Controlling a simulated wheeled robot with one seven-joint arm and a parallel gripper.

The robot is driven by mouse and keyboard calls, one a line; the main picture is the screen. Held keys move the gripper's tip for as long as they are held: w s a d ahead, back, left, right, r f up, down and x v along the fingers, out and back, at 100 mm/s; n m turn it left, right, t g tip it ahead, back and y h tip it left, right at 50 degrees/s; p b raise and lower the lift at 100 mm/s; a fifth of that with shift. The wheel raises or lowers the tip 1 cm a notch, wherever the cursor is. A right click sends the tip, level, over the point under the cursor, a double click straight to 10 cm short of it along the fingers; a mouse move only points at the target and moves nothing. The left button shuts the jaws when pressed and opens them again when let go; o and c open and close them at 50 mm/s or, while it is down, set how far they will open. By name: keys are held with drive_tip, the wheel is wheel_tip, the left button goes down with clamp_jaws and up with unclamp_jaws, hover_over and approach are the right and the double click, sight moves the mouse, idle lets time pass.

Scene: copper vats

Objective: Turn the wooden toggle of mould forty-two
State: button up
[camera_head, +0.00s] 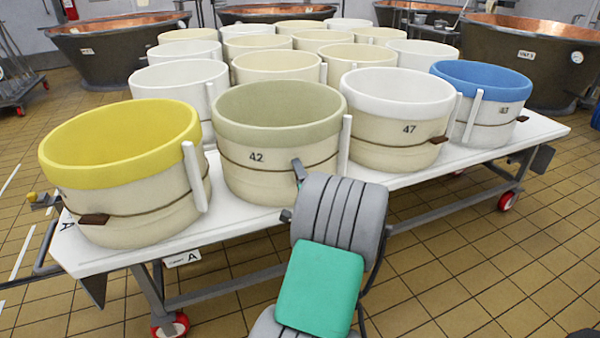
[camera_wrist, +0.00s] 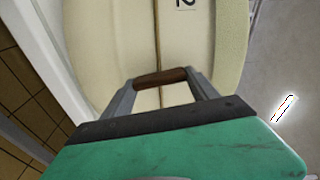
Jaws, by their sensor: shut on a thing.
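Mould forty-two (camera_head: 235,175) is a cream tub with a pale green rim, marked 42, in the front row on the table in the head view. A dark cord runs round it. My gripper (camera_head: 291,190) reaches its front right side in the head view, hiding the toggle there. In the wrist view the brown wooden toggle (camera_wrist: 160,77) lies crosswise over the cord, between the two grey fingers of my gripper (camera_wrist: 162,81). The fingers are shut on its two ends. Part of the mould's number shows at the top of the wrist view.
A yellow-rimmed mould (camera_head: 130,215) stands on the left, and mould 47 (camera_head: 395,115) on the right. A white upright stake (camera_head: 345,145) stands close beside my gripper. More moulds fill the white table (camera_head: 240,222) behind. Tiled floor is open at the right.

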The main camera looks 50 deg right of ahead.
drive_tip(key=shift+m+p, duration=0.5)
drive_tip(key=shift+m, duration=0.5)
drive_tip(key=o, duration=1.4)
drive_tip(key=shift+c, duration=0.2)
drive_tip(key=v, duration=0.7)
drive_tip(key=shift+s+a, duration=0.25)
drive_tip(key=shift+s, duration=0.1)
